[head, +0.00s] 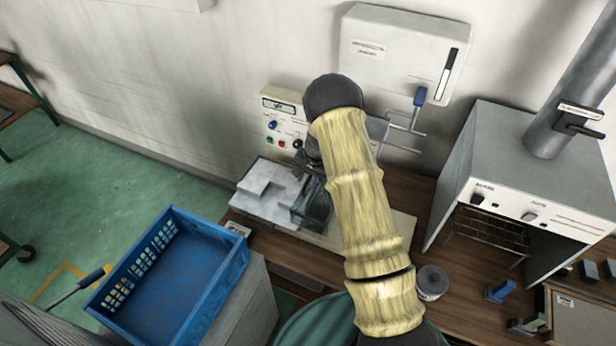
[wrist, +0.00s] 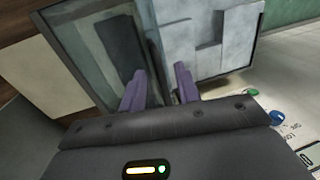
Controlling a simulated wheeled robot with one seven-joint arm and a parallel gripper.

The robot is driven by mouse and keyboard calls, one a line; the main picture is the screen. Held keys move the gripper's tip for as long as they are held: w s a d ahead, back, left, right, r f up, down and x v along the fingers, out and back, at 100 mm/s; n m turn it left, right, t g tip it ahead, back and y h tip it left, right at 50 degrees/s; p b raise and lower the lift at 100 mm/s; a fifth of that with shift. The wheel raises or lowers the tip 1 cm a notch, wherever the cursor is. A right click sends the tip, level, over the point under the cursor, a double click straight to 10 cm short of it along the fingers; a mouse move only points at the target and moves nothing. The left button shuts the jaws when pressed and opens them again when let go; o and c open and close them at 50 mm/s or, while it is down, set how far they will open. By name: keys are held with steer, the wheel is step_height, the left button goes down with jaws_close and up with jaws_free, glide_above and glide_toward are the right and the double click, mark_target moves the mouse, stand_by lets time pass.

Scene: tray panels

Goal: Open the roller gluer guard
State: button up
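The roller gluer has a pale control panel (head: 283,122) with a blue knob and coloured buttons, and a light grey stepped bed (head: 262,192). A dark, glassy part (head: 314,206), seemingly the guard, lies at the bed's right side below my gripper. In the wrist view, this dark framed part (wrist: 122,58) is at upper left beside the grey bed (wrist: 205,45). My gripper (wrist: 160,72) has its two purple fingers apart, with nothing clearly held between them. The fingertips appear close to the guard's edge; contact cannot be told. My arm hides part of the machine in the head view.
A blue crate (head: 175,270) stands at lower left. A grey oven-like box (head: 535,170) with a duct stands right on the wooden bench (head: 415,190). A white wall box (head: 403,55) hangs behind. A small tin (head: 432,283) and blue block (head: 500,291) sit front right.

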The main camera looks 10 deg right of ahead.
steer(key=shift+c, duration=0.3)
jaws_close()
